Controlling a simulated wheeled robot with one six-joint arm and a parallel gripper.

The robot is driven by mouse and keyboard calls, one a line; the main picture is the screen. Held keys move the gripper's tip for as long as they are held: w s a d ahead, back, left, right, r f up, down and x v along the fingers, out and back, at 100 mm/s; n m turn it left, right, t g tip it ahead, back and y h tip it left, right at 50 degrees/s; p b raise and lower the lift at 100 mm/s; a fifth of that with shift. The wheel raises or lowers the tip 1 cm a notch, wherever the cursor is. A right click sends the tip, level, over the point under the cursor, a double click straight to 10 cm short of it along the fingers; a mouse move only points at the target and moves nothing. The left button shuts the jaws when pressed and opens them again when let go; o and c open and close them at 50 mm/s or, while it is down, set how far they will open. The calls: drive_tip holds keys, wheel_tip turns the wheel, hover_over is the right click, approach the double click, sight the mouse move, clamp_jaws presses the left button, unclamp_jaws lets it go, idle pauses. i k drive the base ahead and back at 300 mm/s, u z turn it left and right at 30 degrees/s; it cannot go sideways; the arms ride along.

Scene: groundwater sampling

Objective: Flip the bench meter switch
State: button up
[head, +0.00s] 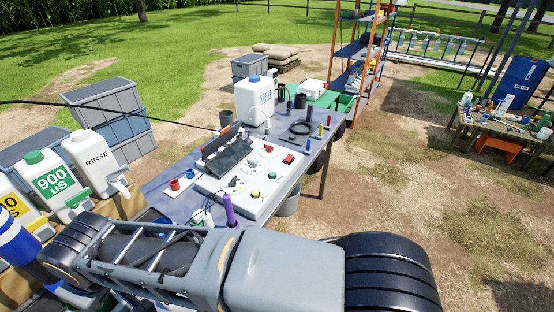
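The bench meter seems to be the white panel unit (262,206) lying on the grey table in the head view. It carries a dark tilted display (229,154), dark knobs, a yellow button (255,193) and a green button (272,176). A small red block (288,158) sits at its far right corner; it may be the switch, but it is too small to tell its position. My arm crosses the bottom of the view, in front of the table's near end. My gripper is not visible.
The grey table (172,179) also holds a white jug (254,104), a purple-handled tool (229,210) and red caps. White bottles (92,162) stand at the left. An orange-framed shelf (338,66) stands behind. Open dirt lies to the right, before a wooden workbench (496,132).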

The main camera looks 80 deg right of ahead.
sight(289, 157)
drive_tip(key=k, duration=0.4)
drive_tip(key=u, duration=1.55)
drive_tip(key=i, duration=0.7)
drive_tip(key=z, duration=4.55)
drive_tip(key=i, duration=0.55)
drive_tip(key=z, duration=1.15)
